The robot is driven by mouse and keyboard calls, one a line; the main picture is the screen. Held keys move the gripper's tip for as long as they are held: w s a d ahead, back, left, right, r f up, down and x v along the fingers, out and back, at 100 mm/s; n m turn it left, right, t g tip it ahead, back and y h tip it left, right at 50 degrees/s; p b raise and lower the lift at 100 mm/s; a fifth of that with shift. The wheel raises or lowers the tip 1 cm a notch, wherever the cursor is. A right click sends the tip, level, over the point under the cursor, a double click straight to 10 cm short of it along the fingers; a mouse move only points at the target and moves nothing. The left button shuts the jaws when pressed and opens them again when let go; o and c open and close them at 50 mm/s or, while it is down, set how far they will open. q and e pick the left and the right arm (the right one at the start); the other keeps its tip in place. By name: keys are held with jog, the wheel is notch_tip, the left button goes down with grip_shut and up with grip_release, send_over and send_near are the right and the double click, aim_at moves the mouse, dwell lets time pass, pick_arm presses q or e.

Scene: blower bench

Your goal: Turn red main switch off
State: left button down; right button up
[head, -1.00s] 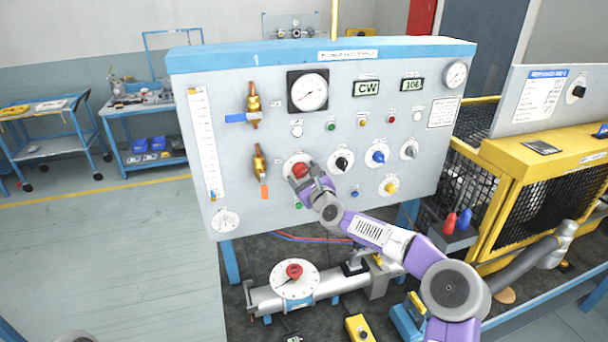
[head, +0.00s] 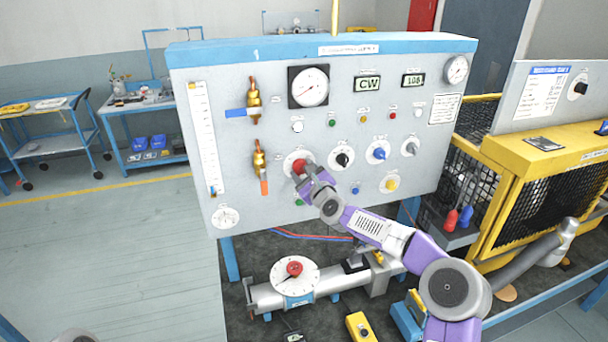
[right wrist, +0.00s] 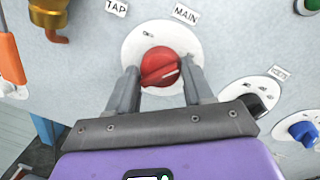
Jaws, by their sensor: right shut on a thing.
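The red main switch (head: 299,166) is a round knob on a white disc on the upright grey panel (head: 230,185). In the right wrist view the red knob (right wrist: 160,66) sits under the label MAIN, with a pale pointer line slanting towards the right. My right gripper (head: 305,174) is at the panel, shut on the knob. In the right wrist view the fingers of my right gripper (right wrist: 160,80) stand on its left and right sides. The small position marks on the disc are too blurred to read. My left gripper is not in view.
A black knob (head: 341,158) and a blue knob (head: 379,154) sit to the right of the switch. A brass valve with an orange lever (head: 264,183) is close on its left.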

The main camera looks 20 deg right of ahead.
jog(key=shift+r+n+g+h+b, duration=0.15)
jog(key=shift+n+h, duration=0.15)
jog(key=shift+n, duration=2.25)
jog(key=shift+r+n+g+h+b, duration=0.1)
jog(key=shift+r+n+h+b, duration=0.15)
jog(key=shift+n, duration=2.25)
jog(key=shift+r+n+g+h+b, duration=0.1)
jog(key=shift+n+h, duration=0.25)
jog(key=shift+n, duration=2.2)
jog(key=o, duration=0.8)
jog(key=shift+o, duration=1)
jog(key=shift+a+f, duration=0.1)
jog(key=shift+f, duration=0.15)
